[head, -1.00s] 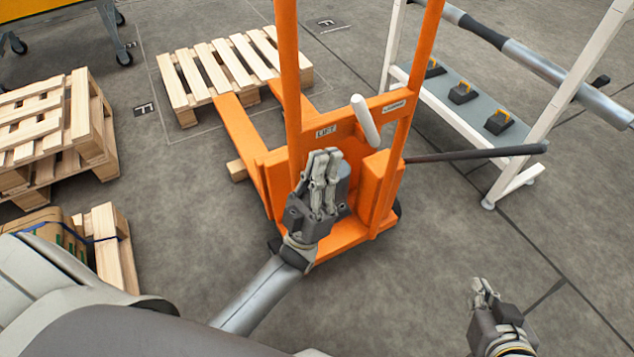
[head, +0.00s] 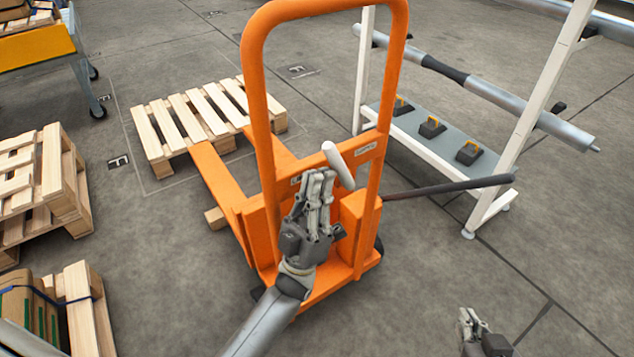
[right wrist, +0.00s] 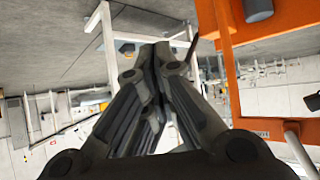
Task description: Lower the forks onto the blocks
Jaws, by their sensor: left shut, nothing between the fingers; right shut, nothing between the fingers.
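An orange hand stacker (head: 258,232) stands in the middle of the head view. Its two forks (head: 213,172) point away toward a wooden pallet, and their tips are at or under it. A wooden block (head: 215,218) lies on the floor beside the left fork; any other block is hidden. A white lever handle (head: 338,165) tilts up on the cross plate, between two small labels. My left gripper (head: 320,180) is shut and empty in front of the plate, just left of the handle; contact cannot be told. My right gripper (head: 474,322) is shut and empty at lower right.
The pallet (head: 195,118) lies behind the stacker. Stacked pallets (head: 68,190) and a strapped load (head: 30,310) stand at left. A white rack (head: 540,90) with a grey roller stands at right. A dark bar (head: 450,187) juts right from the stacker. Floor at lower right is clear.

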